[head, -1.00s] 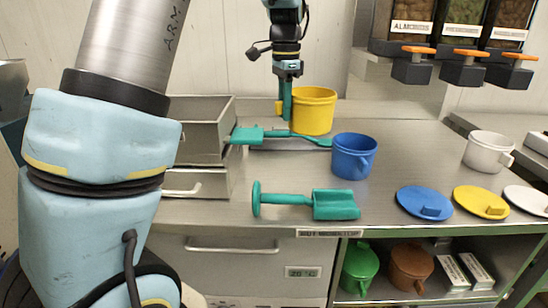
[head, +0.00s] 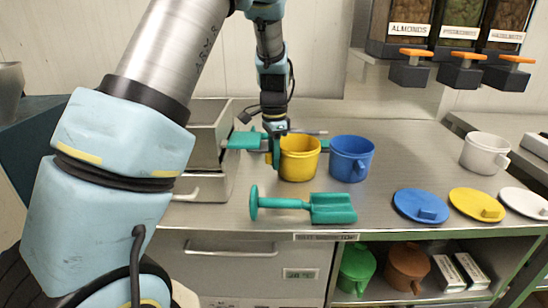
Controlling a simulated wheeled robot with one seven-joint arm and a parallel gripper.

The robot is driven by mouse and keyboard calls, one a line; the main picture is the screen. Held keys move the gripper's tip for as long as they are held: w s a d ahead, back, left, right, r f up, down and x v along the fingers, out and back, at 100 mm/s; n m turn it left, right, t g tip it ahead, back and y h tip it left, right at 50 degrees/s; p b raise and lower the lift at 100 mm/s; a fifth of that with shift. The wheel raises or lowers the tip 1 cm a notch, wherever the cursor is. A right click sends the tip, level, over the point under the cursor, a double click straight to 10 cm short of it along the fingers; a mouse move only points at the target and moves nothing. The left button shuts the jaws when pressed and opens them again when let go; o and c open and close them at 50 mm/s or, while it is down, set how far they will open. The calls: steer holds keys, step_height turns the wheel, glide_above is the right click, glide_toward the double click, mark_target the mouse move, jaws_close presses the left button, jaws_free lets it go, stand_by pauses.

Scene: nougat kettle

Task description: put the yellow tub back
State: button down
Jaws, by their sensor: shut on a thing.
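The yellow tub (head: 299,160) is upright at the counter, left of the blue tub (head: 351,158) and close to it. My gripper (head: 272,152) comes down from above at the tub's left side and is shut on its handle. The fingertips are small and partly hidden against the tub. I cannot tell whether the tub's base touches the counter. The yellow lid (head: 479,204) lies flat at the counter's right front.
A green scoop (head: 305,206) lies in front of the tubs, and another scoop (head: 243,140) is behind. The blue lid (head: 421,206), white lid (head: 526,201) and white tub (head: 485,153) are to the right. Steel bins (head: 208,145) stand left. Counter between blue and white tubs is clear.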

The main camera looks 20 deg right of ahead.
steer(key=shift+f, duration=0.2)
steer(key=c, duration=0.8)
jaws_free()
steer(key=shift+c, duration=0.2)
steer(key=shift+r, duration=0.1)
step_height(320, 180, up, 11)
steer(key=shift+r+b, duration=0.15)
steer(key=shift+b, duration=0.7)
steer(key=shift+r, duration=0.5)
steer(key=shift+s, duration=0.1)
